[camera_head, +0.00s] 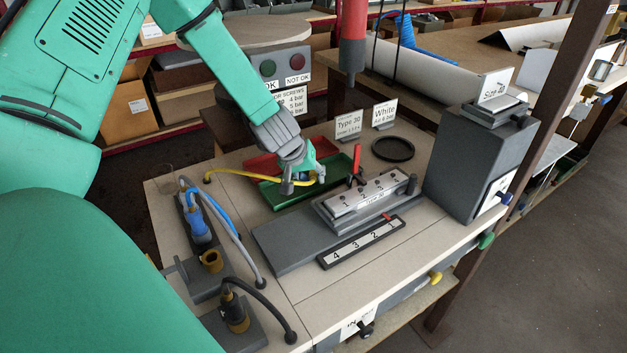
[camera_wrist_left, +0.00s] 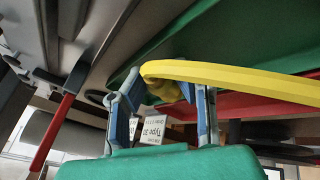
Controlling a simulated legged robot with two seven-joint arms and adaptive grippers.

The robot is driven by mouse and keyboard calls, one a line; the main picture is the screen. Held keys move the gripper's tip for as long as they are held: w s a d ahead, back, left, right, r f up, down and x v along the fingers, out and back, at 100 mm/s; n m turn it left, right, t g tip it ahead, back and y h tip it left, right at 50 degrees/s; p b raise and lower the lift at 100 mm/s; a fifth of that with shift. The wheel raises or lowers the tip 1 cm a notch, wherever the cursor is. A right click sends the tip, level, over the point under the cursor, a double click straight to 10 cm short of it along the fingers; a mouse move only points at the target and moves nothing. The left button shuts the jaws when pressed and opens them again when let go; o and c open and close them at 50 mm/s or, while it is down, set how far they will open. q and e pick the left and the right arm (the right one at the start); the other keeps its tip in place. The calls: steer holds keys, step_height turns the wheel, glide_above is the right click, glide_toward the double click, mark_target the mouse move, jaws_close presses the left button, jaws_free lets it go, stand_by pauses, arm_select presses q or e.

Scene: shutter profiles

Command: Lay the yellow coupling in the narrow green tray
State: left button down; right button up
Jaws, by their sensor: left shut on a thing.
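The yellow coupling (camera_wrist_left: 166,91) is between the fingers of my left gripper (camera_wrist_left: 165,88), on the end of a yellow hose (camera_wrist_left: 240,77). In the head view my left gripper (camera_head: 312,181) is shut on it, and the fingers hide most of the coupling. The hose (camera_head: 236,177) runs left to the bench. The narrow green tray (camera_head: 279,199) lies below the gripper; it also fills the top of the wrist view (camera_wrist_left: 255,35). The gap between coupling and tray is hard to judge. My right gripper is not in view.
A red tray (camera_head: 261,166) lies behind the green one. A grey fixture (camera_head: 365,195) with a red-handled lever (camera_head: 356,163) stands close to its right. A red hanging tool (camera_head: 352,38) is above. Blue and black plugs with cables stand at the bench's left.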

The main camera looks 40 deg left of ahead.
arm_select(q)
steer(key=shift+a+f, duration=0.45)
steer(key=shift+a, duration=0.35)
steer(key=c, duration=1.3)
jaws_free()
steer(key=shift+a, duration=0.2)
steer(key=shift+d+r, duration=0.25)
steer(key=shift+d, duration=0.6)
steer(key=shift+d+r, duration=0.2)
steer(key=shift+r, duration=0.1)
steer(key=p+v, duration=0.2)
steer(key=v, duration=0.9)
steer(key=shift+s+a, duration=0.25)
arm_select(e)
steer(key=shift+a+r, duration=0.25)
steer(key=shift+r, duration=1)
